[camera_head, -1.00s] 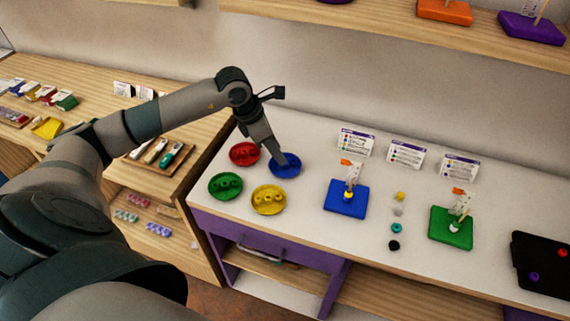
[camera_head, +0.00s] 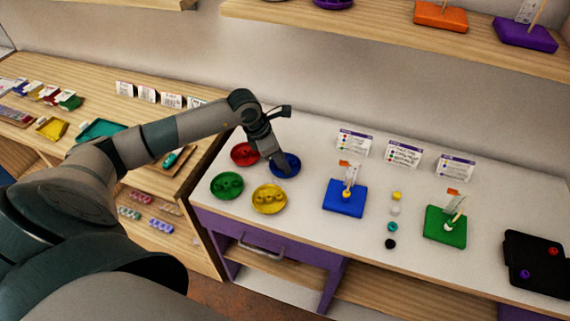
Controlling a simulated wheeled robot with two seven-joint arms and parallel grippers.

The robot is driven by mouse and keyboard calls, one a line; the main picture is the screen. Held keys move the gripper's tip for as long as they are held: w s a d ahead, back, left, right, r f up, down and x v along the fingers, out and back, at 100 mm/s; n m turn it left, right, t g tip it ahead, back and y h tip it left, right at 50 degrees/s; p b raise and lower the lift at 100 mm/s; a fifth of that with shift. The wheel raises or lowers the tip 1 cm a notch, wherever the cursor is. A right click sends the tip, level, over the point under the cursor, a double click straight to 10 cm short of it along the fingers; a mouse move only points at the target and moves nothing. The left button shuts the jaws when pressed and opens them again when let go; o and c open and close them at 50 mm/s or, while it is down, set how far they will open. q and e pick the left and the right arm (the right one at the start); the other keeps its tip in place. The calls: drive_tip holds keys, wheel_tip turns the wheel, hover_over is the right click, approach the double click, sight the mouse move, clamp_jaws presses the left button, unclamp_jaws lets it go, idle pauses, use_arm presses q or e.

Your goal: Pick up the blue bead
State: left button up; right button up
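A blue dish (camera_head: 291,171) stands on the white table, among a red, a green and a yellow dish. My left gripper (camera_head: 284,168) points down over the blue dish, its fingertips at or inside it. The gripper and the dish's small size hide what lies in it, so I cannot make out a single blue bead. I cannot tell whether the fingers are open or shut. My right gripper is not in view.
Close by are the red dish (camera_head: 240,154), green dish (camera_head: 227,185) and yellow dish (camera_head: 269,200). A blue board (camera_head: 344,200) and a green board (camera_head: 445,227) with pegs stand to the right, with loose beads between them. A black tray (camera_head: 536,262) is at far right.

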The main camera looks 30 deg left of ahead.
use_arm(q)
drive_tip(key=shift+c, duration=0.4)
clamp_jaws()
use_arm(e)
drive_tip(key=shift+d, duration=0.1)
